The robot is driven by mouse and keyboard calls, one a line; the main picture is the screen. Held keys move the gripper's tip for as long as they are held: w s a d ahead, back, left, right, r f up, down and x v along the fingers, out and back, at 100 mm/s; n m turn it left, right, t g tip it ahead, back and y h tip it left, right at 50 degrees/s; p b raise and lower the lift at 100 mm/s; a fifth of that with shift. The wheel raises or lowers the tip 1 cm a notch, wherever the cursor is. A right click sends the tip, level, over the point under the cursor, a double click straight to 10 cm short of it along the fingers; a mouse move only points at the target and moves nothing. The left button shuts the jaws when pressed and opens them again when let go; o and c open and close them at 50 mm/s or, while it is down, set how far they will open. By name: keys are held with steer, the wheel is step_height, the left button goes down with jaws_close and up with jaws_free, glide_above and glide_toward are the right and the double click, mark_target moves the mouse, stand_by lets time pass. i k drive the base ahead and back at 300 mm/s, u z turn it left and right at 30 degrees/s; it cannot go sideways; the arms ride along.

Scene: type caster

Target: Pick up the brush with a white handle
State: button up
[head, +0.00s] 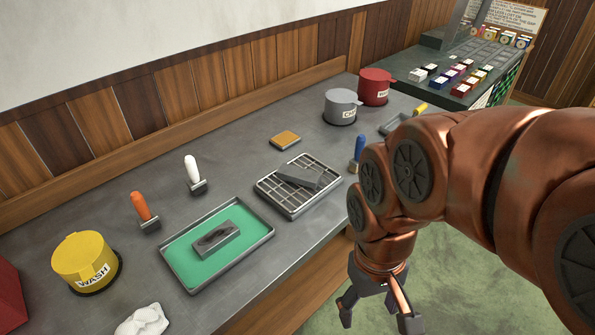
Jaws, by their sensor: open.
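The brush with a white handle (192,170) stands upright on the grey bench, behind the green-lined tray. Its dark base rests on the bench top. My gripper (375,308) is open and empty. It hangs off the front edge of the bench, low and well to the right of the white-handled brush. No part of the brush is hidden.
An orange-handled brush (142,208) stands left of the white one, and a blue-handled brush (357,152) stands by my arm. The green-lined tray (265,238) and a grid rack (268,186) lie in front. A yellow pot (84,258) is at left. A tan block (285,139) lies behind the rack.

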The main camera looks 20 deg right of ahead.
mark_target(197, 185)
steer(key=u, duration=0.4)
steer(key=k, duration=0.55)
steer(key=u, duration=0.95)
steer(key=i, duration=1)
steer(key=z, duration=0.2)
